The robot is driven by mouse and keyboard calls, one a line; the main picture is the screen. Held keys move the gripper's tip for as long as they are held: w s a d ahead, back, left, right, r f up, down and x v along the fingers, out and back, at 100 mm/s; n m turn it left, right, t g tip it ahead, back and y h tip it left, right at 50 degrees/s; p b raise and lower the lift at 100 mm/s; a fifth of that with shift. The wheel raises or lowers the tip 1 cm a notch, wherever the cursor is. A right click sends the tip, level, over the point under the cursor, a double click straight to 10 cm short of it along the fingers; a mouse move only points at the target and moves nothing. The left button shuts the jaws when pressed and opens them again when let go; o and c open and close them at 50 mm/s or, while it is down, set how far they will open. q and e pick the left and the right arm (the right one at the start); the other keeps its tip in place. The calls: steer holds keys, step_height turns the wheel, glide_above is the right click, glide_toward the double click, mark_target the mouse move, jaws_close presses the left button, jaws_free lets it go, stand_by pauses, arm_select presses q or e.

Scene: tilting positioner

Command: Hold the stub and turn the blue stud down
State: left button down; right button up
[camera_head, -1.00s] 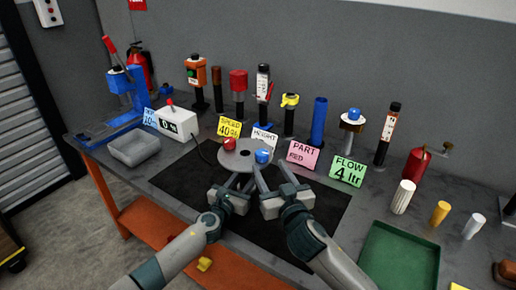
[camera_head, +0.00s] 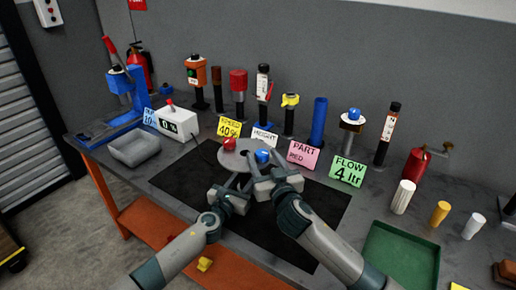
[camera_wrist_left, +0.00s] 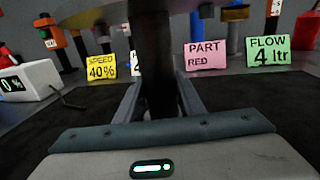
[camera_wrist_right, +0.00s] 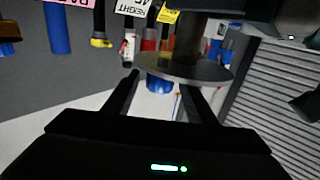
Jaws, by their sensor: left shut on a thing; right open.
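A grey round disc (camera_head: 236,162) carries a blue stud (camera_head: 262,157) on its front right and a red stud (camera_head: 229,144) at its back left. Under the disc a dark upright stub (camera_wrist_left: 150,55) shows in the left wrist view. My left gripper (camera_head: 241,181) is shut on the stub below the disc. My right gripper (camera_head: 263,163) is open at the disc's right front, its fingers on either side of the blue stud. The right wrist view shows the blue stud (camera_wrist_right: 158,83) between the open fingers; whether they touch it I cannot tell.
A black mat (camera_head: 190,180) lies under the disc. Behind stand a white 0 % box (camera_head: 172,122), yellow (camera_head: 229,127), pink (camera_head: 303,153) and green (camera_head: 348,171) cards and several posts. A grey bin (camera_head: 135,149) is at left, a green tray (camera_head: 400,255) at right.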

steer(key=shift+x, duration=2.9)
steer(key=shift+c, duration=0.2)
steer(key=c, duration=1)
